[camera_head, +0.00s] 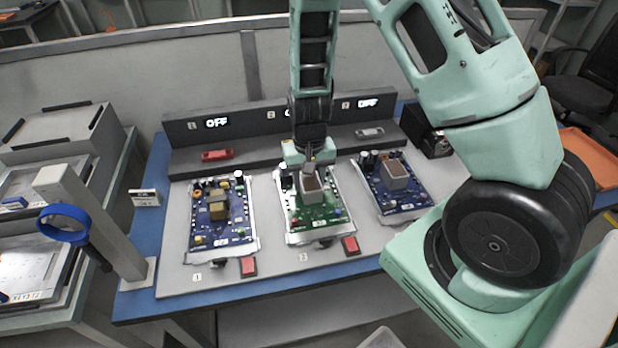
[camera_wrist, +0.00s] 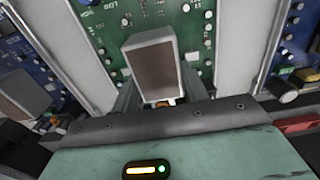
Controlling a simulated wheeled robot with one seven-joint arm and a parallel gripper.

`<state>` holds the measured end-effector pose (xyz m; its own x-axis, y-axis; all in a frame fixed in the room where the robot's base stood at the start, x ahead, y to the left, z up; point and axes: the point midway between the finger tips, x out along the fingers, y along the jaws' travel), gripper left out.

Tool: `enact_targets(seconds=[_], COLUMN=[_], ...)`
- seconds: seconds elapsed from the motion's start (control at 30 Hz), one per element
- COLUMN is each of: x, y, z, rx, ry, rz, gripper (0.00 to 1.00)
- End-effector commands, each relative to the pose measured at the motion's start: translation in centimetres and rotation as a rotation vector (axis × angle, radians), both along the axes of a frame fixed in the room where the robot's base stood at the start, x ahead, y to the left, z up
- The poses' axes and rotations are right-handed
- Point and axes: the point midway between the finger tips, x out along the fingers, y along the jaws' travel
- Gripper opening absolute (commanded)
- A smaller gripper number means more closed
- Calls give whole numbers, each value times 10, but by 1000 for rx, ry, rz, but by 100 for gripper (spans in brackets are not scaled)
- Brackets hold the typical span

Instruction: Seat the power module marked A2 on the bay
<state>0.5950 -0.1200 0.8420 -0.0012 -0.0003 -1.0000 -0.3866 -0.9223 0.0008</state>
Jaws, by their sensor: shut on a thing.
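My gripper (camera_head: 308,168) is over the middle green board (camera_head: 305,212), shut on a grey block-shaped module (camera_head: 313,186) with a brown top. In the wrist view the module (camera_wrist: 155,72) sits between my fingers (camera_wrist: 160,95), above or on the green board (camera_wrist: 100,35). I cannot tell whether its underside touches the board. No A2 mark is readable on it. A similar grey module (camera_head: 396,170) stands on the right blue board (camera_head: 385,197). It also shows at the left of the wrist view (camera_wrist: 22,92). The bay itself is not distinguishable; my gripper and the module may cover it.
The left blue board (camera_head: 205,230) carries a yellow-brown component (camera_head: 218,206). Red buttons (camera_head: 248,266) lie along the front edge of the bench. A dark rear console (camera_head: 260,120) shows OFF at left and right; my arm partly covers the middle display.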

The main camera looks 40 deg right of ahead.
Motion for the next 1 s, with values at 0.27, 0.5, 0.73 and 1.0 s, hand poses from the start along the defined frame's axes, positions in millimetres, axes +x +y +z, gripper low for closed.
enact_targets(seconds=[0.27, 0.5, 0.73, 1.0], x=[1, 1, 0, 0], y=[0, 0, 0, 0], z=[1, 0, -1, 0], rx=[0, 0, 0, 0], ry=[-2, -2, 1, 0], rz=[0, 0, 0, 0], gripper=[0, 69, 53, 53])
